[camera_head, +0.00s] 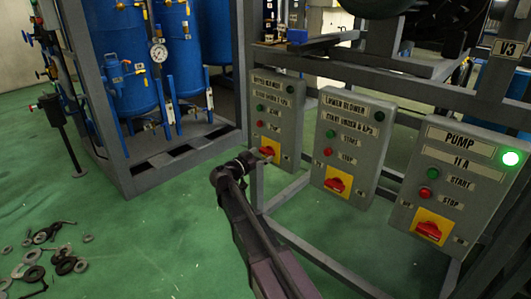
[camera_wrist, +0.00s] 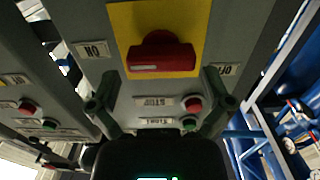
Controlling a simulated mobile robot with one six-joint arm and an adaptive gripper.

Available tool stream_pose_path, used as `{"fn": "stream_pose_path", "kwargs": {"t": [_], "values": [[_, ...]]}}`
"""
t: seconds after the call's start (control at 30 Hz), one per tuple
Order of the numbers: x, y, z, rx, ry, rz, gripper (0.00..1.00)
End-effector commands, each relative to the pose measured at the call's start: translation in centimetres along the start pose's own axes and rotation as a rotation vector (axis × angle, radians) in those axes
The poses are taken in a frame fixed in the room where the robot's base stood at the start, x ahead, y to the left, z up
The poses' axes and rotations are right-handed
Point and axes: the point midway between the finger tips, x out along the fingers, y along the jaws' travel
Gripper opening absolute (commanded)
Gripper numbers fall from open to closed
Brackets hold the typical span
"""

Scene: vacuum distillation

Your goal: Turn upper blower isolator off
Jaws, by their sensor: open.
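The upper blower panel (camera_head: 277,110) is the left grey box in the head view. Its red isolator knob (camera_head: 268,151) on a yellow plate is partly hidden by my gripper (camera_head: 256,163). In the wrist view, which is upside down, the red isolator knob (camera_wrist: 161,54) sits on its yellow plate (camera_wrist: 188,14). An ON label (camera_wrist: 95,49) is at left and an OFF label (camera_wrist: 223,69) at right. My gripper (camera_wrist: 162,104) is open, its fingers apart on either side below the knob. I see no contact with the knob.
The lower blower panel (camera_head: 347,145) and pump panel (camera_head: 456,180) stand to the right, each with a red isolator. The pump's green lamp (camera_head: 510,158) is lit. Blue tanks (camera_head: 127,60) stand behind in a grey frame. Loose rings (camera_head: 62,263) lie on the green floor at left.

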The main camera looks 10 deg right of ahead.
Motion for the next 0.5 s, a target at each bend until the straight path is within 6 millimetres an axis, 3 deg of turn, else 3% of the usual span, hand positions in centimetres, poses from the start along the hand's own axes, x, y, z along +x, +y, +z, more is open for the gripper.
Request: {"fn": "stream_pose_path", "kwargs": {"t": [0.2,0.5], "values": [[2.0,0.0,0.0,0.000,0.000,0.001,1.00],[2.4,0.0,0.0,0.000,0.000,0.000,1.00]]}}
